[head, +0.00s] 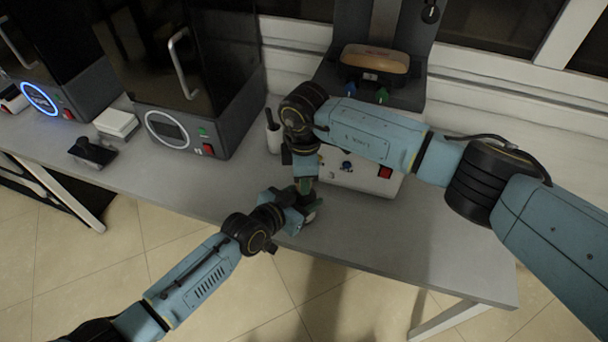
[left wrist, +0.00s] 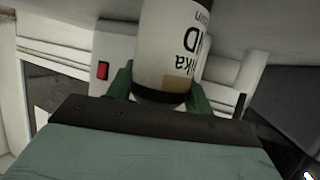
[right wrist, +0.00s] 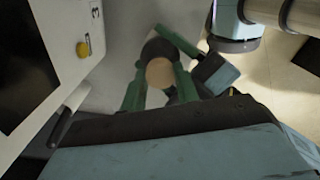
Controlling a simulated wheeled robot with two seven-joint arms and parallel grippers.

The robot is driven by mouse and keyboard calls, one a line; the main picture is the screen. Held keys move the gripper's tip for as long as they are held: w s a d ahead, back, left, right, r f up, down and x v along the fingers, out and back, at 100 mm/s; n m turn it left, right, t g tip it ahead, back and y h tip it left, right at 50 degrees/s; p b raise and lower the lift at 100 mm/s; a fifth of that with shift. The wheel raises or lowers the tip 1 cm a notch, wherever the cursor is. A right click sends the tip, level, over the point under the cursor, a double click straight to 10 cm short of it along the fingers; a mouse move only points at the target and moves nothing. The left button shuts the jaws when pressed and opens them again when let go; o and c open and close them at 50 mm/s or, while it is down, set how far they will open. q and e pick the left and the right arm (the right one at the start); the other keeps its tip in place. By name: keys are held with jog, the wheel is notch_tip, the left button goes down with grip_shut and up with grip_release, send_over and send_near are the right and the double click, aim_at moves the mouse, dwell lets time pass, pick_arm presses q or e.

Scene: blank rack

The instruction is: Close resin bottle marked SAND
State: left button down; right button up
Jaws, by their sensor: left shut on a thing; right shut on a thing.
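The resin bottle (left wrist: 172,45) is white with dark lettering, part of which reads ND, upside down in the left wrist view. My left gripper (head: 299,212) is shut on it, with green fingers either side of its dark end. My right gripper (head: 304,186) points down just above my left gripper in the head view. In the right wrist view its green fingers are shut on a round tan-faced piece (right wrist: 160,73), which looks like the cap. A dark round shape lies just beyond it. The grippers hide most of the bottle in the head view, and I cannot tell whether cap and bottle touch.
A white device with a red switch (head: 385,172) stands close behind my grippers, partly under my right arm. A small white cup (head: 273,138) stands left of it. Dark-doored machines (head: 190,85) fill the back left. The grey table (head: 430,245) is clear at right.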

jog(key=m, duration=0.2)
jog(key=shift+m, duration=0.4)
jog(key=o, duration=1)
notch_tip(320, 180, up, 12)
jog(key=shift+r, duration=0.1)
pick_arm(q)
jog(key=c, duration=0.5)
grip_release()
